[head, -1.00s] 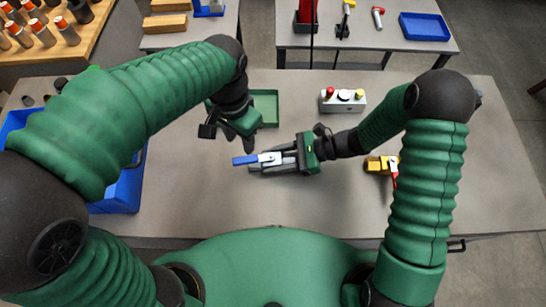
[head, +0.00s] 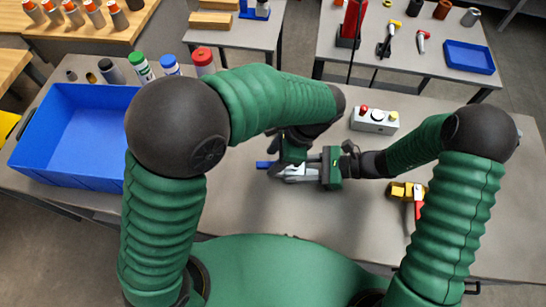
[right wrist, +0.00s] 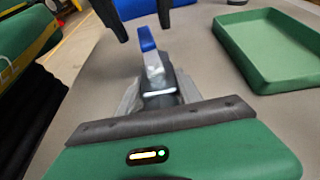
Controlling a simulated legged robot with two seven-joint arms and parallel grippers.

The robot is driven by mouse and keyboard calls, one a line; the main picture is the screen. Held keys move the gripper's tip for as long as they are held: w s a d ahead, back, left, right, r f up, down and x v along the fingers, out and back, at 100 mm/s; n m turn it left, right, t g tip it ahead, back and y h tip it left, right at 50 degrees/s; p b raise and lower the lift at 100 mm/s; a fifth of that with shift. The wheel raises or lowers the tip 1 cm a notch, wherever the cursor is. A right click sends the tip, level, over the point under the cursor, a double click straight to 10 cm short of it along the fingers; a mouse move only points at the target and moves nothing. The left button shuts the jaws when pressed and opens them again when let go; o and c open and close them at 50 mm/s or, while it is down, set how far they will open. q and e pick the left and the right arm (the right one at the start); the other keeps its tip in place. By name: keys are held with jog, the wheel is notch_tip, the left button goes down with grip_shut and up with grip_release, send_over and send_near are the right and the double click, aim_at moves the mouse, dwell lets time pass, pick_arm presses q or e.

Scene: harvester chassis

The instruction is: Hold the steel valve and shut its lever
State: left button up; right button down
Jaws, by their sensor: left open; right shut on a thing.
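The steel valve (head: 297,174) is held over the table in my right gripper (head: 302,172). Its lever, with a blue grip (head: 264,165), points left in the head view, away from my right gripper. The right wrist view shows the valve (right wrist: 158,88) between the jaws and the blue grip (right wrist: 147,38) pointing away. My left gripper (head: 284,146) is open beside the lever end, partly hidden by its own arm. In the right wrist view its two dark fingers (right wrist: 138,18) are spread beyond the grip's tip, one to each side. I cannot tell whether they touch it.
A yellow valve with a red lever (head: 408,193) lies right of my right gripper. A white box with buttons (head: 374,120) stands behind. A blue bin (head: 70,178) is at the left, with several capped bottles behind it. A green tray (right wrist: 250,60) sits near the grippers.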

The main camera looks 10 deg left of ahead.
pick_arm(q)
jog(key=shift+a+f, duration=0.25)
jog(key=shift+f, duration=0.35)
jog(key=shift+c, duration=0.4)
grip_shut()
jog(key=shift+s, duration=0.1)
jog(key=shift+s+d+n+g, duration=0.2)
jog(key=shift+s+n+g, duration=0.35)
jog(key=shift+n, duration=0.75)
jog(key=shift+h, duration=0.3)
jog(key=shift+s, duration=0.1)
